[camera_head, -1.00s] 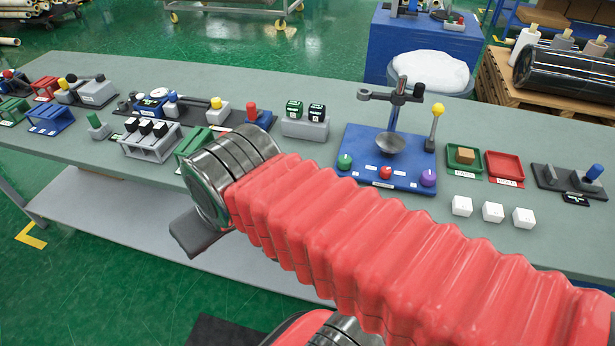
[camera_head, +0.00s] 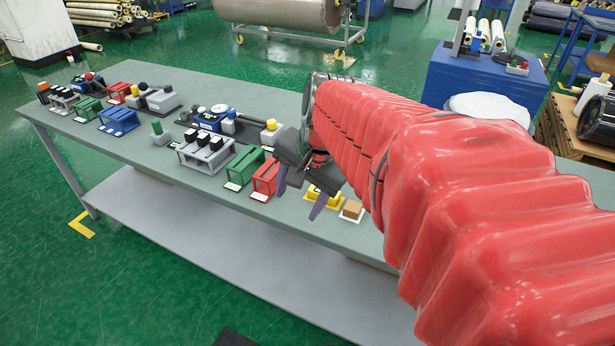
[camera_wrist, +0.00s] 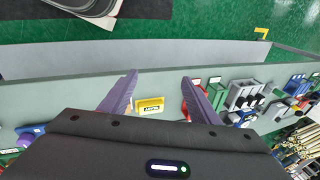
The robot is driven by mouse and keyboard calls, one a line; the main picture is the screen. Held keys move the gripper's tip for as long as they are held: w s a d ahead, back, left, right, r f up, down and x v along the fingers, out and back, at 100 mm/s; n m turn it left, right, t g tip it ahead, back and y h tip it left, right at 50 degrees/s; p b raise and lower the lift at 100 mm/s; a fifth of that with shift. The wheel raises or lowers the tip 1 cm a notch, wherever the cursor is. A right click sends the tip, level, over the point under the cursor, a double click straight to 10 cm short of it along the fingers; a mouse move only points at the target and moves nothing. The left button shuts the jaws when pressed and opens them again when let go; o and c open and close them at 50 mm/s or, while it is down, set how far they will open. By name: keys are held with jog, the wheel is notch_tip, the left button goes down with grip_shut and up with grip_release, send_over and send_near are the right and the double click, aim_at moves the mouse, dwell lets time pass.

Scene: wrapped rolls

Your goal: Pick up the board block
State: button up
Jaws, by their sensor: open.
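A small tan block (camera_head: 352,208), which looks like the board block, sits on a white pad (camera_head: 347,218) near the table's front edge. It is just right of a yellow labelled holder (camera_head: 324,196). My gripper (camera_head: 300,194) is open and empty, its two purple fingers to the left of the block and pointing down toward the front edge. In the wrist view my gripper (camera_wrist: 158,80) has its fingers spread on either side of the yellow holder (camera_wrist: 150,105). I cannot make out the tan block in that view.
Red (camera_head: 266,178) and green (camera_head: 245,168) racks stand close left of my gripper. A grey rack with black-topped pieces (camera_head: 207,150) is further left. My red-sleeved arm hides the right part of the grey table (camera_head: 175,178).

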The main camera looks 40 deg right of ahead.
jog(key=s+d+f+m+y, duration=0.1)
jog(key=d+f+m, duration=0.1)
jog(key=d+m, duration=0.6)
jog(key=d+f+m, duration=0.3)
jog(key=d+m, duration=0.5)
jog(key=d, duration=0.7)
jog(key=shift+s+d+f+m+y, duration=0.2)
jog(key=shift+s+d+m+y, duration=0.15)
jog(key=shift+d+m+y, duration=0.05)
jog(key=shift+f, duration=0.1)
send_over(356, 207)
jog(key=s, duration=0.3)
jog(key=f, duration=0.7)
jog(key=shift+w+d+f, duration=0.25)
jog(key=shift+d+f, duration=0.05)
jog(key=shift+f, duration=0.2)
jog(key=shift+w+d+x, duration=0.1)
jog(key=shift+d+x, duration=0.05)
jog(key=shift+x, duration=1.1)
jog(key=shift+w+d+x, duration=0.1)
jog(key=shift+w+x, duration=0.05)
jog(key=shift+x, duration=1.1)
